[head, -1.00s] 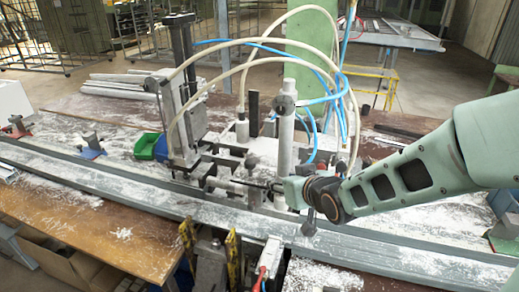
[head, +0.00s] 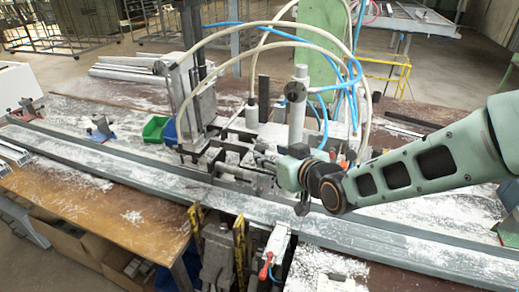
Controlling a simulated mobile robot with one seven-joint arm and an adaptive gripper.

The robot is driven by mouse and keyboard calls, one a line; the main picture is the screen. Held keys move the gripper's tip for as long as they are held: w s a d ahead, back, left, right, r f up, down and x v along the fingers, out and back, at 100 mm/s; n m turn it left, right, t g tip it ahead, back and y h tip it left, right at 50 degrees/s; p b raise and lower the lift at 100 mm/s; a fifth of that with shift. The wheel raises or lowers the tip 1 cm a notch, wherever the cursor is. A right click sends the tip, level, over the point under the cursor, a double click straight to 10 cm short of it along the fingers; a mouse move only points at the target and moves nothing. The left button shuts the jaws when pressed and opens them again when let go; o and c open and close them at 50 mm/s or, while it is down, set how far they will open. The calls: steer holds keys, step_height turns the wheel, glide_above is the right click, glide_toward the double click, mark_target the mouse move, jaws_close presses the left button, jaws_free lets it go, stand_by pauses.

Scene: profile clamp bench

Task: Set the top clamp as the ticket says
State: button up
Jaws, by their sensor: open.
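I cannot tell which part is the top clamp. No readable ticket shows. My gripper (head: 262,159) reaches in from the right, low beside the fixture's horizontal bars and in front of the post's foot. It is open, its fingers small and partly lost against the metal. I see nothing held in it, and cannot tell whether it touches the fixture.
Long grey profiles (head: 100,169) run across the bench in front of the fixture. Pale and blue hoses (head: 226,35) arch above it. A green bin (head: 154,128) stands left. A red-handled toggle clamp (head: 265,266) sits at the front edge. White shavings cover much of the bench.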

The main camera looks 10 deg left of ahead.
mark_target(261, 150)
steer(key=b+x, duration=0.3)
steer(key=x, duration=0.3)
steer(key=shift+f, duration=0.1)
steer(key=shift+x, duration=1.1)
jaws_close()
